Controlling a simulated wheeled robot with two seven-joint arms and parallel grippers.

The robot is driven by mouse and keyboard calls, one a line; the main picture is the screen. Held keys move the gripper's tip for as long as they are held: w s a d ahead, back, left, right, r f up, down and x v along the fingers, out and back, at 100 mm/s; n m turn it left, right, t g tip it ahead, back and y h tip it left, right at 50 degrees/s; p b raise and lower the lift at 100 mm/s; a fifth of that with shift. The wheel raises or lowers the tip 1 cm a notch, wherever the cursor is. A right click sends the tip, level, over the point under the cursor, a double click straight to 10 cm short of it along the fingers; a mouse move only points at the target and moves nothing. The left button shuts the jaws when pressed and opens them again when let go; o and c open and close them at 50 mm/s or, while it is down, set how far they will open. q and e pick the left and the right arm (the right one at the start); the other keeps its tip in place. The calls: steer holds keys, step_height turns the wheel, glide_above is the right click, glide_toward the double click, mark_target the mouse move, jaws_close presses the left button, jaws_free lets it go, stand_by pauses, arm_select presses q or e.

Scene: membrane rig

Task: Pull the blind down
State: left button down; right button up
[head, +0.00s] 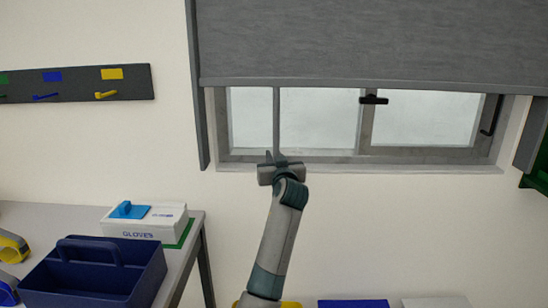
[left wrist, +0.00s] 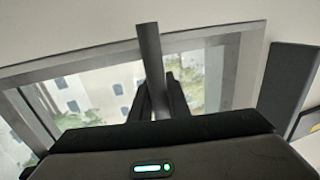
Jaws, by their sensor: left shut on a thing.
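The grey blind (head: 370,42) covers the upper part of the window, and its bottom bar (head: 350,84) hangs above the lower panes. A thin grey rod (head: 276,118) runs straight down from near the bar's left part. My left gripper (head: 276,160) is below the bar, at the window's lower edge, shut on the rod. In the left wrist view the rod (left wrist: 150,45) passes between the two dark fingers (left wrist: 155,95). The rod's lower end is hidden by the gripper. My right gripper is in neither view.
The window (head: 320,118) has a black handle (head: 374,99). Upright side rails (head: 197,100) flank it. At lower left, a table (head: 30,214) holds a blue caddy (head: 95,270) and a glove box (head: 145,222). A hook board (head: 75,85) is on the left wall.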

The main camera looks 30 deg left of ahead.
arm_select(q)
steer(key=c, duration=1.7)
jaws_free()
